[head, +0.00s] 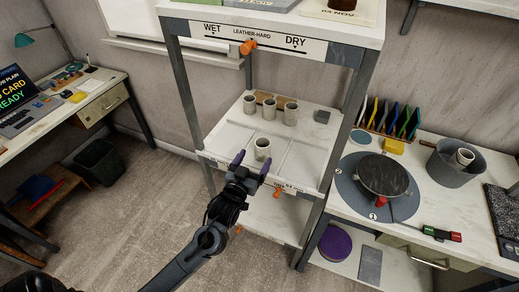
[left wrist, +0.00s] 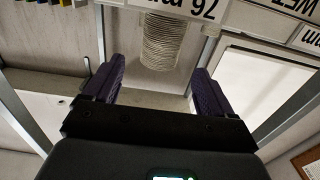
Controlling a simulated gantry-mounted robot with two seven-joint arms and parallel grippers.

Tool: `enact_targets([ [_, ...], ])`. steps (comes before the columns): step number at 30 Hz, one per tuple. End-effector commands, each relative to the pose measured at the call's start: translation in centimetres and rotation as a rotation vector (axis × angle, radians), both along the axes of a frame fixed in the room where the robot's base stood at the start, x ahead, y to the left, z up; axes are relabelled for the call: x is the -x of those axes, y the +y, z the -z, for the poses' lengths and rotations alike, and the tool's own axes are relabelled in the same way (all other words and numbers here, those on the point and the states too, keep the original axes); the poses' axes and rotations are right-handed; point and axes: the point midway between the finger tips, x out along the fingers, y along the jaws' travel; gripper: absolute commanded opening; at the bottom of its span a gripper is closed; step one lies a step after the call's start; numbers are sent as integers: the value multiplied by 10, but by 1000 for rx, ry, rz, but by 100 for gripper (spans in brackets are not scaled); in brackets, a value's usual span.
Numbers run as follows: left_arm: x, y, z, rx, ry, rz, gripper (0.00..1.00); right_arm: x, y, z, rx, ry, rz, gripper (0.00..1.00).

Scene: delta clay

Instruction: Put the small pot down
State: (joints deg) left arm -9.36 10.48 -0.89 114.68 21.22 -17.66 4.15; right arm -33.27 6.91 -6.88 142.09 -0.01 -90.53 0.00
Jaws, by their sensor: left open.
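A small grey pot (head: 263,149) stands upright near the front of the white middle shelf (head: 230,139), its dark opening facing up. My left gripper (head: 251,163) is in front of it at the shelf's front edge, its purple fingers spread, one towards each side of the pot. In the left wrist view the fingers (left wrist: 157,85) are apart with nothing between their tips. A pale ribbed cylinder (left wrist: 162,42) shows beyond them, seemingly the small pot, seen with the picture turned over. I cannot tell whether a finger touches the pot. My right gripper is not in view.
A wheel (head: 384,175) and a grey bucket (head: 455,165) stand on the right-hand table. The shelf's left part is clear.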

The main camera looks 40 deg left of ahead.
Motion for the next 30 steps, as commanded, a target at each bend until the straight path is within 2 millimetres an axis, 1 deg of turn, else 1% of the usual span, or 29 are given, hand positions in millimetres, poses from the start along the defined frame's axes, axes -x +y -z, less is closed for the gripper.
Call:
enact_targets([
  [1,7,-3,0,1,1,1,85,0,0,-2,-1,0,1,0],
  [3,15,-5,0,0,1,1,85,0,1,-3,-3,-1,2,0],
  [5,19,-7,1,0,4,2,85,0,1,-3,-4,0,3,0],
  [8,27,-14,7,11,41,15,85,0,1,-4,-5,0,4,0],
  [11,39,-29,24,35,141,52,85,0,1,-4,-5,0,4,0],
  [14,59,-53,50,68,308,110,85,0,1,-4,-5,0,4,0],
  [17,91,-82,77,93,514,182,85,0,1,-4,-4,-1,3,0],
  [18,107,-93,87,99,601,211,85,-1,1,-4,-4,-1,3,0],
  [20,133,-108,100,104,727,251,85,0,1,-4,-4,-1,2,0],
  [21,151,-116,107,104,808,276,85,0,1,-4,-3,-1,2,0],
  [23,176,-127,115,100,921,307,85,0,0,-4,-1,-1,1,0],
  [24,192,-132,118,96,988,326,85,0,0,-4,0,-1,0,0],
  [27,227,-142,123,83,1125,361,85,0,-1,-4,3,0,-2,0],
  [30,249,-146,124,72,1214,381,85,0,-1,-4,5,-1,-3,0],
])
